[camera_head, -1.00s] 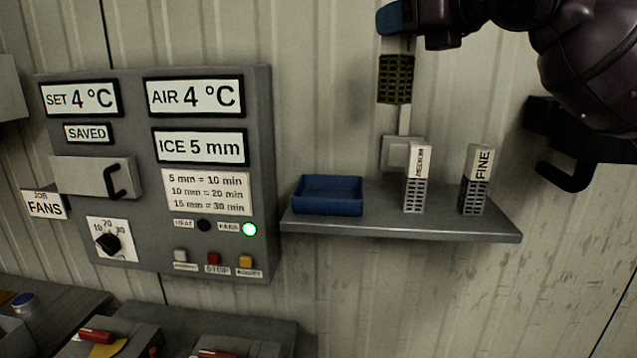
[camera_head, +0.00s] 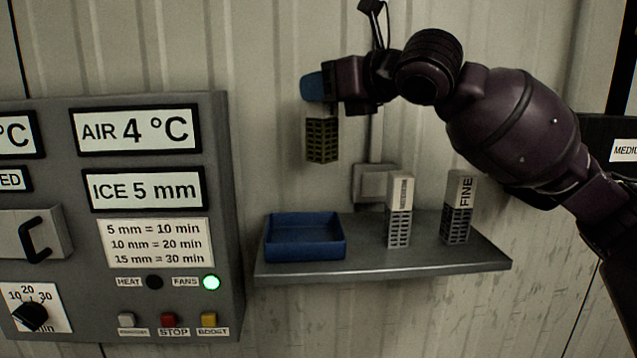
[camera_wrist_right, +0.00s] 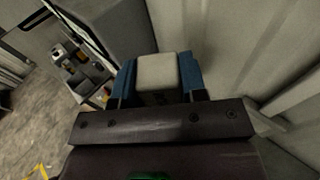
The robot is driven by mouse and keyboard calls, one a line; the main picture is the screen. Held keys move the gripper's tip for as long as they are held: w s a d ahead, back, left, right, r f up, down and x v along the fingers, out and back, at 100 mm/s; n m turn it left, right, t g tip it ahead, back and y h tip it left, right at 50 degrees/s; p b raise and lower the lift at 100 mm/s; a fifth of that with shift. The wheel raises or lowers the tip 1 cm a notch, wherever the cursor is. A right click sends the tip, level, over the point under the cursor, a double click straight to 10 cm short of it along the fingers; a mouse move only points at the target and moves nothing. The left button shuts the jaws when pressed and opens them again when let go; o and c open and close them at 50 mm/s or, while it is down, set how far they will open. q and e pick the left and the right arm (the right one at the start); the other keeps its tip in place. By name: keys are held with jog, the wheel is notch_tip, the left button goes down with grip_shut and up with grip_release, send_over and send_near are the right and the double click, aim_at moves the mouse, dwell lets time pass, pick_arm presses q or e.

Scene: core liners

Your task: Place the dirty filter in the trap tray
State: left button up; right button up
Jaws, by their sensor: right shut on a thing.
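The dirty filter (camera_head: 322,140) is a dark olive, grid-like block with a pale top. It hangs upright from my right gripper (camera_head: 316,92), whose blue fingers are shut on its top. In the right wrist view the pale top of the filter (camera_wrist_right: 157,75) sits between the blue fingers. The trap tray (camera_head: 305,238) is a blue, shallow, open tray at the left end of the shelf. The filter is above the tray and apart from it. The inside of the tray looks empty. My left gripper is not in view.
The grey shelf (camera_head: 375,262) also bears a filter marked MEDIUM (camera_head: 399,212) and a filter marked FINE (camera_head: 459,208), right of the tray. A control panel (camera_head: 150,215) stands out left of the shelf. A pale wall box (camera_head: 376,184) is behind the shelf.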

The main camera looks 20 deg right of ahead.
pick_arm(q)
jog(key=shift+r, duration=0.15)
pick_arm(e)
notch_tip(320, 180, down, 14)
jog(key=shift+f, duration=0.15)
dwell(0.3)
jog(key=o, duration=1)
jog(key=shift+f, duration=0.15)
pick_arm(q)
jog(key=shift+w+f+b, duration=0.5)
jog(key=shift+b, duration=0.45)
pick_arm(e)
jog(key=v, duration=1.2)
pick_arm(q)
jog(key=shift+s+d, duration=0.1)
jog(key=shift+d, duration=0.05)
